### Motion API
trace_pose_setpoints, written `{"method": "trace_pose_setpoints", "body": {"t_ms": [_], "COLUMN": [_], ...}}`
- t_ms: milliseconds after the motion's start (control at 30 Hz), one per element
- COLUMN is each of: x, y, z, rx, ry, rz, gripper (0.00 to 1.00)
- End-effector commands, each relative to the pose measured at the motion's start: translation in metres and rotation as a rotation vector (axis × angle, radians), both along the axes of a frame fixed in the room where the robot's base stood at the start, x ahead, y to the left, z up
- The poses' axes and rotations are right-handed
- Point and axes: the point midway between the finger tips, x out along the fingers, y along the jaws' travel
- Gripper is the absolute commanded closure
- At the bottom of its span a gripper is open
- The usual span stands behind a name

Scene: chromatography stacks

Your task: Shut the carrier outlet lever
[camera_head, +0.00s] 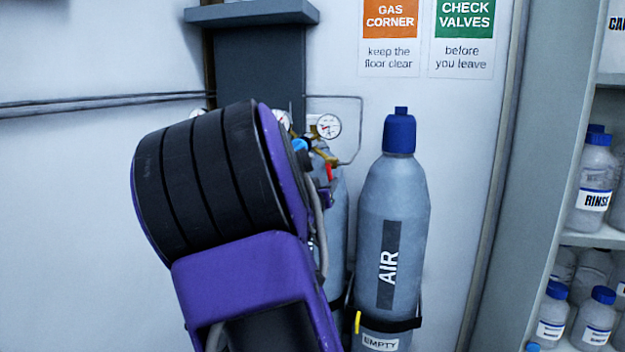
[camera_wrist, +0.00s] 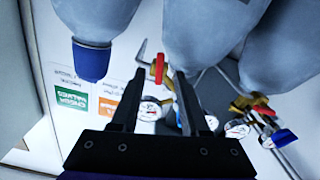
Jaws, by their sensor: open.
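In the head view a small red lever (camera_head: 329,172) shows on brass fittings (camera_head: 325,157) at the top of a grey cylinder (camera_head: 338,215), mostly hidden by my purple and black arm. The wrist view is upside down. There a red lever (camera_wrist: 158,69) appears between the tips of my open gripper (camera_wrist: 160,76), standing roughly along the fingers, with a bent grey pipe beside it. I cannot tell whether the fingers touch it. A second red lever (camera_wrist: 263,110) and a blue handle (camera_wrist: 284,138) sit on brass fittings to the right. No label shows which is the carrier outlet.
A grey AIR cylinder (camera_head: 393,235) with a blue cap (camera_head: 399,133) and an EMPTY tag stands right of the fittings. Round gauges (camera_head: 328,126) and thin pipes are close to the wall. A shelf (camera_head: 590,238) with bottles is at the far right.

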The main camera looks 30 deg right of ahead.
Motion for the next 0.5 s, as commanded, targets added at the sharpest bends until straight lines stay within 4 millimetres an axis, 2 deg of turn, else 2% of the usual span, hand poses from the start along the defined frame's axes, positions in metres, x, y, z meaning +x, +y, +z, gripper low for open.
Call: {"method": "trace_pose_setpoints", "body": {"t_ms": [33,200,500], "x": [0.006,0.025,0.042], "y": [-0.01,-0.032,-0.049], "z": [-0.002,-0.002,-0.001], "rx": [-0.003,-0.002,0.0], "ry": [0.004,0.004,0.002], "rz": [-0.004,-0.003,0.001], "gripper": [0.55,0.55,0.55]}}
